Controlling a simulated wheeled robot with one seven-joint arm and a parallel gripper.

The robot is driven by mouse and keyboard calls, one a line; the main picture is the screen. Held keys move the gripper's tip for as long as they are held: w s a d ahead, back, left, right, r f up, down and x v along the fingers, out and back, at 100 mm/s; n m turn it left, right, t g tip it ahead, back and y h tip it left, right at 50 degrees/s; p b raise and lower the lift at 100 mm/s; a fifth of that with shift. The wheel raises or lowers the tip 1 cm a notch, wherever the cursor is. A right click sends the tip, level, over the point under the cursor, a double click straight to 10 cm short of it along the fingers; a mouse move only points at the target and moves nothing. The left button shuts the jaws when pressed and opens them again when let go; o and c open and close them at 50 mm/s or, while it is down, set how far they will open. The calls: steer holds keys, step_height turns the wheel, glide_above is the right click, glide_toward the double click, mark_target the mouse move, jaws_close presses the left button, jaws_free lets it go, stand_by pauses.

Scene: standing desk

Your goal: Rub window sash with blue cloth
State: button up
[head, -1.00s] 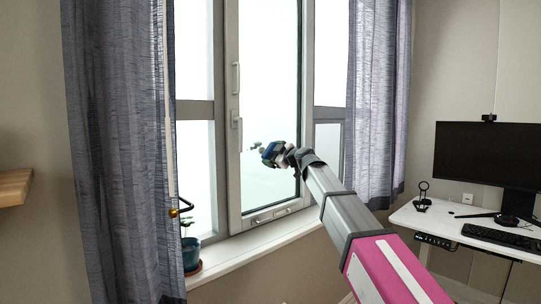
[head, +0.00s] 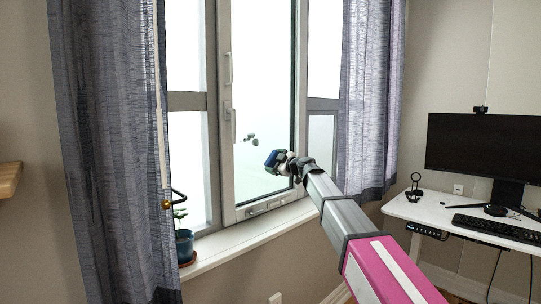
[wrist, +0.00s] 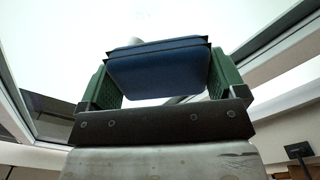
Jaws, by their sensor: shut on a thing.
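The blue cloth (wrist: 160,70) is a dark blue folded pad between the green fingers of my gripper (wrist: 165,75) in the wrist view. In the head view my gripper (head: 279,161) holds the cloth (head: 272,158) in front of the window's middle pane, at its lower right part. The window sash (head: 227,150) is a grey-white frame with a handle on its left upright. A faint reflection of the gripper shows in the glass. A gap seems to lie between cloth and glass; contact with the sash is not seen.
Grey curtains (head: 105,150) hang left and right of the window. A potted plant (head: 184,245) stands on the white sill (head: 245,236) at left. A white desk (head: 440,213) with a monitor (head: 484,158) and keyboard stands at right. A wooden shelf edge (head: 9,180) juts in at far left.

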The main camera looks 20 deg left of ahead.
mark_target(259, 158)
steer(key=shift+w+a+f, duration=0.1)
steer(key=shift+w+f, duration=0.1)
steer(key=shift+w, duration=0.05)
steer(key=shift+x, duration=2.8)
steer(key=shift+x, duration=1)
steer(key=shift+w, duration=0.1)
steer(key=shift+w+d, duration=0.5)
steer(key=shift+w, duration=0.3)
steer(key=shift+w+d, duration=0.5)
steer(key=shift+w, duration=0.3)
steer(key=shift+a, duration=0.1)
steer(key=shift+s+a, duration=0.55)
steer(key=shift+s, duration=0.25)
steer(key=shift+s+a, duration=0.55)
steer(key=shift+s, duration=0.3)
